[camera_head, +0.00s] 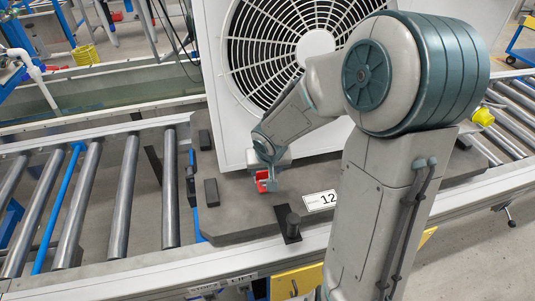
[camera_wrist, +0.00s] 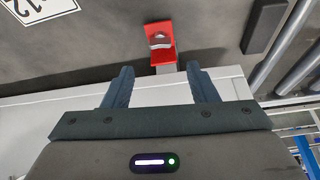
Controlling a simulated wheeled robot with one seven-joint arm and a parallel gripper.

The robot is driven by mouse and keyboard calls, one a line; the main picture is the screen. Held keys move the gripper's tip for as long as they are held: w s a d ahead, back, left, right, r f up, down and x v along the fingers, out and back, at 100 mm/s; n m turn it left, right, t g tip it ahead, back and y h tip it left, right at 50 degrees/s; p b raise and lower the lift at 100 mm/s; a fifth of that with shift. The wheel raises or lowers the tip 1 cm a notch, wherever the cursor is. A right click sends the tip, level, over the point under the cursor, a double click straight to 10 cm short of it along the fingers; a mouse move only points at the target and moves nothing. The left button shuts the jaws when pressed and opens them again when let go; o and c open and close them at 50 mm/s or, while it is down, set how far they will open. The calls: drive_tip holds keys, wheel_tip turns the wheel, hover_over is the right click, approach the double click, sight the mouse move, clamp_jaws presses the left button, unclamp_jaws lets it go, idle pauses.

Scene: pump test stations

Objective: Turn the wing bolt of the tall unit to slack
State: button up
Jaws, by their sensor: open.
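The tall unit (camera_head: 228,130) is a white box with a large round fan grille, standing on a dark pallet. At its foot is a small red bracket (camera_head: 262,184) with a grey metal piece. In the wrist view the red bracket (camera_wrist: 158,58) lies just beyond and between my fingertips. The grey metal piece (camera_wrist: 160,41) on it may be the wing bolt; its wings are too small to make out. My gripper (camera_wrist: 160,72) is open and empty, its two fingers apart. In the head view my gripper (camera_head: 268,172) is low in front of the unit, partly covering the bracket.
Roller conveyors (camera_head: 122,195) run to both sides. The white face of the unit (camera_wrist: 75,112) is close beside my fingers.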

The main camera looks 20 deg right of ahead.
drive_tip(key=shift+p+v, duration=1.15)
drive_tip(key=shift+v, duration=1.45)
drive_tip(key=shift+r, duration=0.1)
drive_tip(key=s+r+n+g+p, duration=0.1)
drive_tip(key=s+r+p, duration=0.5)
drive_tip(key=s+r, duration=0.9)
drive_tip(key=shift+s+d+r+g, duration=0.25)
drive_tip(key=shift+s+r+g, duration=0.15)
drive_tip(key=shift+s, duration=0.65)
